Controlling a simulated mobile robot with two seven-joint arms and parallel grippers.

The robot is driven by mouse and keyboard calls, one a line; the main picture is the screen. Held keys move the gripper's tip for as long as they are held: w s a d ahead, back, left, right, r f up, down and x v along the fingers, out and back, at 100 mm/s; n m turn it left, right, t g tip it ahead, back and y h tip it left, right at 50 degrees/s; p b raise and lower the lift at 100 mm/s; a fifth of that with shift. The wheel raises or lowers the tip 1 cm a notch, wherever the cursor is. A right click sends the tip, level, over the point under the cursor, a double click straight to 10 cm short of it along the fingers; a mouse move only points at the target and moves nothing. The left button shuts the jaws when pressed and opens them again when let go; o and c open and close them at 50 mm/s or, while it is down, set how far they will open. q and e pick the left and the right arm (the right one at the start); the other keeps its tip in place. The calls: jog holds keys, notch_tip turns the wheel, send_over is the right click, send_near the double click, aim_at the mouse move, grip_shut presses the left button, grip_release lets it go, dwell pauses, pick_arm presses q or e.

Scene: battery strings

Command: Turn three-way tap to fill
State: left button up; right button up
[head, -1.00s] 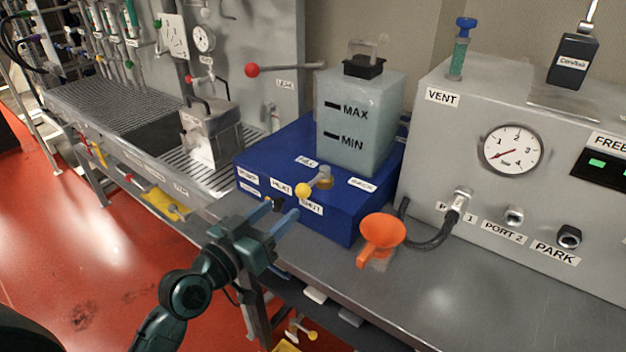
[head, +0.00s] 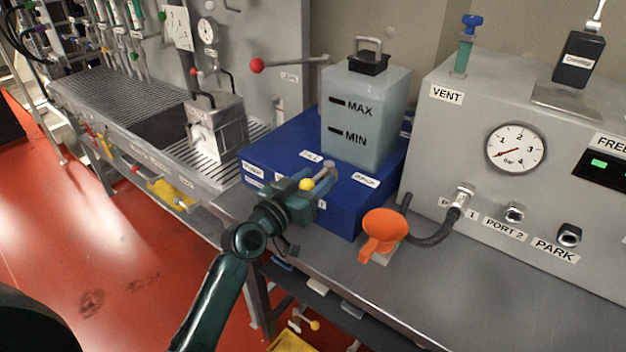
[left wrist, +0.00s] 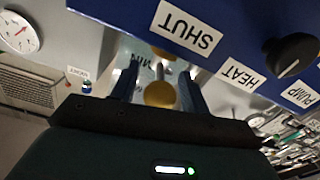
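The three-way tap has a lever with a yellow ball end (head: 306,184) on the blue box (head: 350,212). Labels FILL (head: 311,157), BACK (head: 365,180) and SHUT surround it; SHUT (left wrist: 186,27) is readable in the left wrist view. The lever points to the box's front, toward the SHUT side. My left gripper (head: 315,187) is at the tap. In the left wrist view the yellow ball (left wrist: 160,94) lies between its two blue fingers (left wrist: 160,88), with narrow gaps showing, so they look open around it. My right gripper is not in view.
A translucent tank (head: 364,115) marked MAX and MIN stands on the box behind the tap. A grey cabinet with a gauge (head: 516,148) stands further right. The bench front (head: 440,300) is clear.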

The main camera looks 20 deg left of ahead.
pick_arm(q)
grip_shut()
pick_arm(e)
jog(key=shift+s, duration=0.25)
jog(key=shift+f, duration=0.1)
